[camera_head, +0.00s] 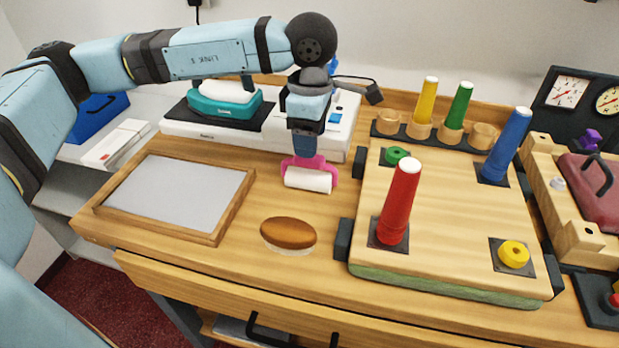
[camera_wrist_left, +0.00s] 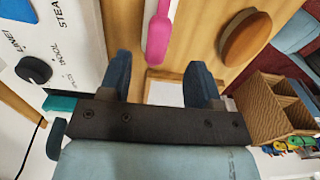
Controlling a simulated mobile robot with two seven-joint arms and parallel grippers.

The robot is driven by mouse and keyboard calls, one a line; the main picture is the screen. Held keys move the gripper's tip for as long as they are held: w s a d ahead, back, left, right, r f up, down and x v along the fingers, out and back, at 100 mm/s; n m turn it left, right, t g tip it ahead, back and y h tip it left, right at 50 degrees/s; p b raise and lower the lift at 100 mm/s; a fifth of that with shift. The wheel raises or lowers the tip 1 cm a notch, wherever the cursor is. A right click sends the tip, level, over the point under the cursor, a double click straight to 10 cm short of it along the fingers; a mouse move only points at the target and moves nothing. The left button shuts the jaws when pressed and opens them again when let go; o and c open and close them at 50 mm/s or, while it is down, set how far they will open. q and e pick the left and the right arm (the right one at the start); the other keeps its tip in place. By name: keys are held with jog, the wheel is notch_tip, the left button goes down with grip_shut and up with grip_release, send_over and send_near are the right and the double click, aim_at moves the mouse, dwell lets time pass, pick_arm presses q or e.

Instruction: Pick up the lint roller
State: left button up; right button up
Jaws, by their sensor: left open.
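The lint roller (camera_head: 308,180) lies on the wooden counter in the head view, its white roll facing the front and its pink frame behind. In the left wrist view its pink part (camera_wrist_left: 158,38) shows ahead of the fingers, roughly in line with the gap between them. My left gripper (camera_head: 303,150) points down just behind and above the pink part, hiding some of it. In the left wrist view my left gripper (camera_wrist_left: 160,75) is open, with a blue finger on each side and the pink part not clasped. My right gripper is in neither view.
A wooden brush (camera_head: 288,233) lies in front of the roller. A wood-framed grey panel (camera_head: 180,195) is at left, a white steamer unit (camera_head: 340,125) behind. A wooden board (camera_head: 450,230) with coloured pegs stands at right. Bare counter surrounds the roller.

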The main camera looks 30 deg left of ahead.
pick_arm(q)
jog(key=f, duration=0.2)
jog(key=f+b, duration=0.1)
jog(key=f, duration=0.2)
jog(key=shift+w+a+f, duration=0.1)
jog(key=shift+a+f, duration=0.05)
jog(key=shift+a, duration=0.05)
grip_shut()
notch_tip(320, 180, up, 20)
jog(key=p, duration=0.3)
dwell(0.4)
